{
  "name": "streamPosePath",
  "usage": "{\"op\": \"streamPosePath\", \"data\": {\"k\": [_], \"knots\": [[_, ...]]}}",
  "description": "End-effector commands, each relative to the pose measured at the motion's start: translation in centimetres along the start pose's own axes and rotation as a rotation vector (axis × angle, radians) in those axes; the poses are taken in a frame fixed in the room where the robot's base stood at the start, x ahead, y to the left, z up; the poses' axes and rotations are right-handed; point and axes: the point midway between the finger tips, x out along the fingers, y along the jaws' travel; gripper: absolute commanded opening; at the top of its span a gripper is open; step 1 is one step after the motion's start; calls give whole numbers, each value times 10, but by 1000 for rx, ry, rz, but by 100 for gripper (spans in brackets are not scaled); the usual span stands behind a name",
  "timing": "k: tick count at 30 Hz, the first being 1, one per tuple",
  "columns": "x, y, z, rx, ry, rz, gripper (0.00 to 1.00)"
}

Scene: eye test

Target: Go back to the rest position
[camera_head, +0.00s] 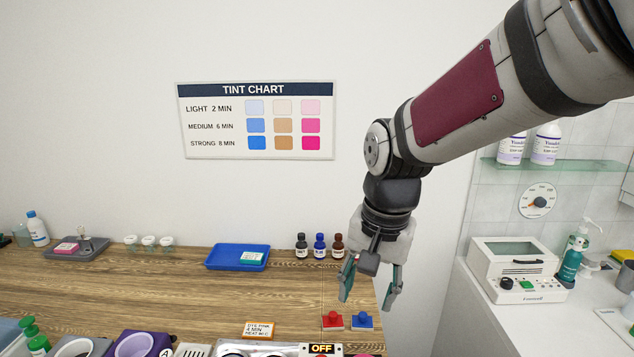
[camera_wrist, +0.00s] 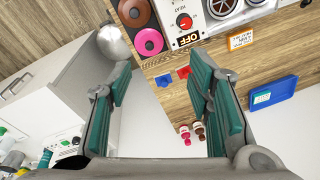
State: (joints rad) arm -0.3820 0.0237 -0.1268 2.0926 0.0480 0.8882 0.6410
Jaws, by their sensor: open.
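My gripper (camera_head: 371,283) hangs from the arm at the right of the head view, fingers pointing down. It is open, with nothing between the fingers. It is above the right end of the wooden table (camera_head: 190,300), apart from everything on it. In the wrist view my gripper (camera_wrist: 165,95) shows two teal finger pads spread wide, with the white floor between them. A red block (camera_head: 332,321) and a blue block (camera_head: 362,320) with knobs sit on the table below and in front of the fingers.
Dark bottles (camera_head: 319,246) and a blue tray (camera_head: 237,257) stand at the back of the table. An orange-edged card (camera_head: 258,330) and a heater box marked OFF (camera_head: 320,349) are at the front. A white counter with a small oven (camera_head: 515,268) is to the right. A tint chart (camera_head: 255,120) hangs behind.

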Motion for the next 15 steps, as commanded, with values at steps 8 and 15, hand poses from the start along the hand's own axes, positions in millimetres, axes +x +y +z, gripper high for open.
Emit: {"op": "streamPosePath", "data": {"k": [8, 15], "knots": [[-65, 73, 31, -173, 144, -68, 47], [-92, 126, 70, -322, 285, -55, 47]]}}
